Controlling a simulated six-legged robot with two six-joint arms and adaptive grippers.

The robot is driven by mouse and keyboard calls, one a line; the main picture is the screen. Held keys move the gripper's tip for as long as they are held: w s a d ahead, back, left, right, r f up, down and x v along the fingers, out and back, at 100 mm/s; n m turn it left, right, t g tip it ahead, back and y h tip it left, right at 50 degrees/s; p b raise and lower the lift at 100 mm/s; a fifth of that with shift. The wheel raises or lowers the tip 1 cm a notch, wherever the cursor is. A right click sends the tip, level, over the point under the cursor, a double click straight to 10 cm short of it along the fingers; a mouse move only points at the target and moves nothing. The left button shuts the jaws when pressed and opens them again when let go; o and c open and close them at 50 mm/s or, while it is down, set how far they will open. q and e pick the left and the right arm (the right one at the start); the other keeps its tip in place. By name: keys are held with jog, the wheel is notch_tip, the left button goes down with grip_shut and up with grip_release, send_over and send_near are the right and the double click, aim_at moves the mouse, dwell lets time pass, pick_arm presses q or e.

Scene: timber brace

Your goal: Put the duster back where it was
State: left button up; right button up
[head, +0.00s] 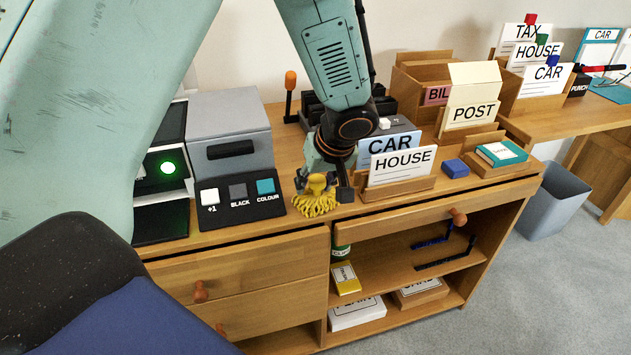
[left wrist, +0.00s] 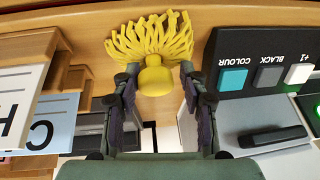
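The duster (head: 316,200), with a yellow mop head and a yellow knob, is at the front edge of the wooden desk top, between the button panel and the HOUSE card holder. My left gripper (head: 323,186) is right over it, pointing down. In the left wrist view, the duster's knob (left wrist: 155,80) lies between the two fingertips, with a gap visible on the right side, so the fingers look open around it. The yellow strands (left wrist: 150,35) fan out beyond the fingertips. My right gripper is not in view.
A black button panel (head: 240,197) with a grey machine (head: 230,130) stands close on the left. The HOUSE card (head: 401,166) in its wooden holder is close on the right. A blue block (head: 455,168) lies farther right. An orange-topped handle (head: 290,82) stands behind.

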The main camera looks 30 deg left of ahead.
pick_arm(q)
jog(key=shift+o, duration=0.7)
jog(key=shift+r+p, duration=0.3)
jog(key=p+v, duration=0.5)
jog(key=v, duration=0.7)
jog(key=s+d+f+m+g+h, duration=0.1)
jog(key=s+d+f+m+h, duration=0.15)
jog(key=s+f, duration=0.55)
jog(key=s+d+f+m+g+h, duration=0.1)
jog(key=s+d+f+m, duration=0.2)
jog(key=f, duration=0.9)
jog(key=s+a+f+m, duration=0.1)
jog(key=s+f, duration=0.3)
jog(key=s, duration=0.5)
jog(key=s+a+f+m, duration=0.1)
jog(key=s+f+m, duration=0.2)
jog(key=s, duration=0.6)
jog(key=shift+s+f+h, duration=0.3)
jog(key=shift+f+h, duration=0.15)
jog(key=shift+f, duration=0.4)
